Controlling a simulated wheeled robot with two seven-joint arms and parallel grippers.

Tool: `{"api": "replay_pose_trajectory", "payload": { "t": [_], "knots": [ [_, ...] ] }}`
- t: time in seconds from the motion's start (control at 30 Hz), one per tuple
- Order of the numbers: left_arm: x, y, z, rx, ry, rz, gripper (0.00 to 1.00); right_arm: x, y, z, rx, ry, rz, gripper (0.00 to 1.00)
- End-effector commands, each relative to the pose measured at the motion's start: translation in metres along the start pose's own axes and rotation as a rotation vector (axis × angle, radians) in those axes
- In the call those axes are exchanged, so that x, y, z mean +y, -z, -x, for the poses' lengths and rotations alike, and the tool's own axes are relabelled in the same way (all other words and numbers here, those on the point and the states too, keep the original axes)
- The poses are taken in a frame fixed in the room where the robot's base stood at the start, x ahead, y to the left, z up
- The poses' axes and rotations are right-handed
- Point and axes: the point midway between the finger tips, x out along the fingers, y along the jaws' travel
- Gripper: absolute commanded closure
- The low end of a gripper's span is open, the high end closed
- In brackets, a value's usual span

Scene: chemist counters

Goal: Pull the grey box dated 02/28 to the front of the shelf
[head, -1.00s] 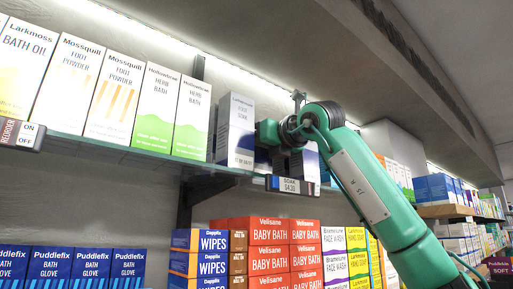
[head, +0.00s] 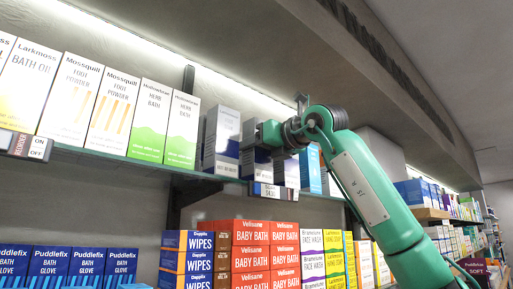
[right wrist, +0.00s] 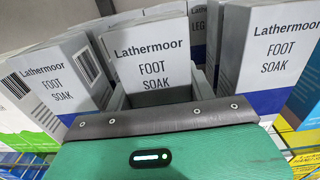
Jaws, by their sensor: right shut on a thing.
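Several grey-and-blue Lathermoor Foot Soak boxes stand on the upper shelf (head: 120,158). My right gripper (head: 262,136) is at this group and is shut on the middle grey box (right wrist: 152,62), which shows between its jaws in the right wrist view. A left grey box (right wrist: 48,78) with a barcode stands turned at an angle; a right grey box (right wrist: 270,62) stands on the other side. In the head view a grey box (head: 222,140) stands just left of the gripper. I cannot read a date on any box. My left gripper is not in view.
Herb Bath cartons (head: 183,130) stand left of the grey boxes, and a blue-and-white carton (head: 310,170) stands to their right. A price tag (head: 272,191) hangs on the shelf edge.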

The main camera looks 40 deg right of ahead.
Motion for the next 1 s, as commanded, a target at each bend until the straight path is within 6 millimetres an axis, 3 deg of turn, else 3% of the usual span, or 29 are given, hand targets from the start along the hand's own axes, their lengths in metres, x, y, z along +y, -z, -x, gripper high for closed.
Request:
{"api": "replay_pose_trajectory", "payload": {
  "t": [0.1, 0.13, 0.27, 0.67, 0.77, 1.0],
  "knots": [
    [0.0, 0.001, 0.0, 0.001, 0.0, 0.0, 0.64, 0.0, 0.0, 0.0, 0.0, 0.0, 0.0, 0.71],
    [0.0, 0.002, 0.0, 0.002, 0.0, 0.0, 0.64, 0.0, 0.0, 0.0, 0.0, 0.0, 0.0, 0.44],
    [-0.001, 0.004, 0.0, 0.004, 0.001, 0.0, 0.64, 0.0, 0.0, 0.0, 0.0, 0.0, 0.0, 0.2],
    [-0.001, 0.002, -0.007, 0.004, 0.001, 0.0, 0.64, 0.0, 0.002, 0.008, -0.001, 0.0, 0.0, 0.2],
    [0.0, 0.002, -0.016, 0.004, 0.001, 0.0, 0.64, 0.0, 0.004, 0.022, -0.003, 0.0, -0.001, 0.2],
    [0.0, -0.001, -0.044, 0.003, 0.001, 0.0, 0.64, 0.001, 0.004, 0.079, -0.005, 0.0, 0.0, 0.2]
  ]
}}
